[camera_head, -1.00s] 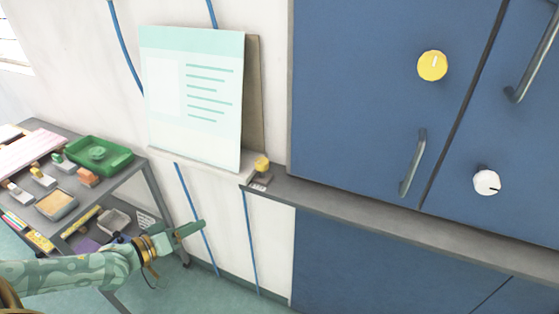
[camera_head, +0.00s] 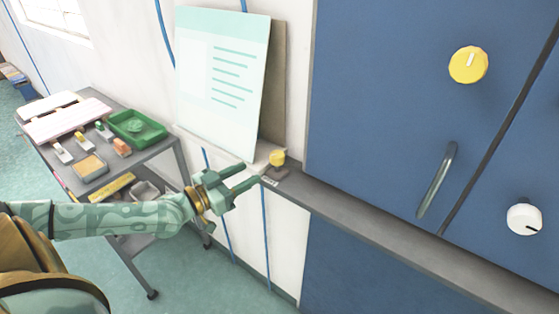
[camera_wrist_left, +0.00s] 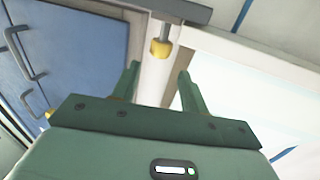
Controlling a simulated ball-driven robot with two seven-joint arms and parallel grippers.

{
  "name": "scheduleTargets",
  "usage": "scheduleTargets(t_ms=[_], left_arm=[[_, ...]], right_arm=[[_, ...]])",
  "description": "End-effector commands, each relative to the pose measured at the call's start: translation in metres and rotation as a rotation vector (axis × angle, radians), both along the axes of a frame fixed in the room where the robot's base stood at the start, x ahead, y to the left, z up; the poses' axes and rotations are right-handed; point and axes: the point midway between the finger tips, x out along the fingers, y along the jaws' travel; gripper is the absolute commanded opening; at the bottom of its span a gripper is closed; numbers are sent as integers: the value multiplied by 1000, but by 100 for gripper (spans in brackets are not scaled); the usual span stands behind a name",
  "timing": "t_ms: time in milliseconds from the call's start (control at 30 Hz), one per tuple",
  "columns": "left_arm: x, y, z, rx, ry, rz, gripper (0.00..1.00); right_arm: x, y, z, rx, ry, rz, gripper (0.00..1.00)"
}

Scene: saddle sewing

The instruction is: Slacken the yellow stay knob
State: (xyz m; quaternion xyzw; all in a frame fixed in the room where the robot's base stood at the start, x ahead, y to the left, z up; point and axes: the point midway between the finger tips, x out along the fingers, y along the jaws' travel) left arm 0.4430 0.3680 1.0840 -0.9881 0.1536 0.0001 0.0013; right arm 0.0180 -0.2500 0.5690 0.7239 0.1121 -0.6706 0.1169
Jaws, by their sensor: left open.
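A small yellow knob (camera_head: 277,157) sits on a dark base at the left end of the grey ledge, beside the lower corner of the leaning board. In the left wrist view the yellow knob (camera_wrist_left: 161,48) shows ahead, beyond the gap between the fingertips. My left gripper (camera_head: 254,176) is open and empty, with its fingers pointing at the knob from the left. It looks a little short of the knob and not touching it. A larger round yellow knob (camera_head: 468,64) with a white mark is on the blue cabinet door. My right gripper is not in view.
The pale board (camera_head: 222,85) with green lines leans on the wall above the ledge (camera_head: 345,210). The blue cabinet (camera_head: 385,90) has a grey handle (camera_head: 436,180) and a white knob (camera_head: 524,217). A grey cart (camera_head: 165,148) with a green tray (camera_head: 137,113) stands at left.

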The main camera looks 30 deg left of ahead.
Motion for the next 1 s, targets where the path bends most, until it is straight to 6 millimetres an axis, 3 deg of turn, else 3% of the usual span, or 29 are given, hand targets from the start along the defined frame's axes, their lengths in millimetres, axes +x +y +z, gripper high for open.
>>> scheduleTargets(t_ms=[200,433,633,900,1000], left_arm=[[49,-15,0,-5,-5,2,44],[91,-29,0,-4,-2,0,44],[106,-34,0,-2,1,0,44],[107,-34,0,-1,1,-1,44],[107,-34,0,-1,1,-1,19]], right_arm=[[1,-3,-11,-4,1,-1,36],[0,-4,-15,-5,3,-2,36],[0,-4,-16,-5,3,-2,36],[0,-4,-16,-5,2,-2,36],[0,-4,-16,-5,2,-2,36]])
